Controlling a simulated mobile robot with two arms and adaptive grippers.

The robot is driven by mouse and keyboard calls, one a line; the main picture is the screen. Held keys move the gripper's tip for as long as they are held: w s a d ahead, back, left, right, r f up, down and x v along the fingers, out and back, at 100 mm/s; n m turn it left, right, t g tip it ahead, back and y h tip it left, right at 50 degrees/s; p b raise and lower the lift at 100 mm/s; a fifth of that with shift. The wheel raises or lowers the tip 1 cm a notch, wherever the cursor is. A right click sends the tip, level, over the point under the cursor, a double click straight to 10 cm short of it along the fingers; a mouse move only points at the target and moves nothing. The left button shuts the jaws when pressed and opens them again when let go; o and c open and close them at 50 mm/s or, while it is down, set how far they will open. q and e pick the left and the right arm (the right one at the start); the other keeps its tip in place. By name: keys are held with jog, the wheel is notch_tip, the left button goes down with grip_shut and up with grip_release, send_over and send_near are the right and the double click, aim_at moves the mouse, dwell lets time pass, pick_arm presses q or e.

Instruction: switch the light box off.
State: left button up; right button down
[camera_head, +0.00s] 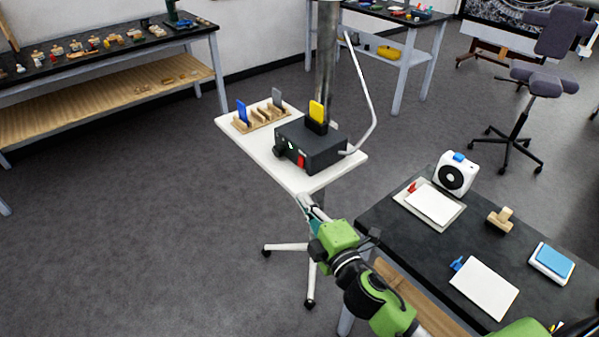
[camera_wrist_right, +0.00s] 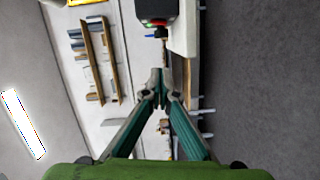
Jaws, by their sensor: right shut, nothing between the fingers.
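The light box (camera_head: 311,147) is a dark grey box on a small white stand table (camera_head: 310,182). Its front has a black knob (camera_head: 280,149), a small green light (camera_head: 291,146) and a red switch (camera_head: 301,160). A yellow plate (camera_head: 316,111) stands upright in its top. My right gripper (camera_head: 303,200) is shut and empty, in front of and below the table's near edge, apart from the box. In the right wrist view, the shut fingertips (camera_wrist_right: 161,72) point toward the dark box (camera_wrist_right: 152,9), partly cut off at the top. My left gripper is not in view.
A wooden rack (camera_head: 262,119) with blue and grey plates stands left of the box. A metal post rises behind it, and a white curved arm (camera_head: 369,97) stands at its right. A dark worktable (camera_head: 415,243) with papers is at right. Floor at left is clear.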

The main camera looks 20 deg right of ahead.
aim_at(303, 180)
jog(key=w, duration=0.3)
jog(key=w+p, duration=0.1)
jog(key=w, duration=0.2)
jog(key=w+a+p, duration=0.1)
jog(key=w, duration=0.2)
jog(key=shift+w+f, duration=0.1)
jog(key=shift+w, duration=0.3)
jog(key=d, duration=0.2)
jog(key=w+d, duration=0.1)
jog(key=shift+w+f, duration=0.1)
jog(key=shift+f, duration=0.25)
jog(key=shift+w+d, duration=0.1)
jog(key=shift+d, duration=0.25)
jog(key=shift+f, duration=0.1)
jog(key=shift+d+f, duration=0.1)
jog(key=shift+f, duration=0.05)
jog(key=n+b, duration=0.1)
jog(key=b, duration=0.1)
jog(key=n+b, duration=0.1)
jog(key=shift+w+d+f+t+b, duration=0.1)
jog(key=shift+d+f+t+b, duration=0.2)
jog(key=shift+d+f+b, duration=0.05)
jog(key=shift+r+p, duration=0.35)
jog(key=shift+p, duration=0.1)
jog(key=s, duration=1.2)
jog(key=shift+d+f+n, duration=0.15)
jog(key=shift+d+n, duration=0.15)
jog(key=shift+d, duration=0.1)
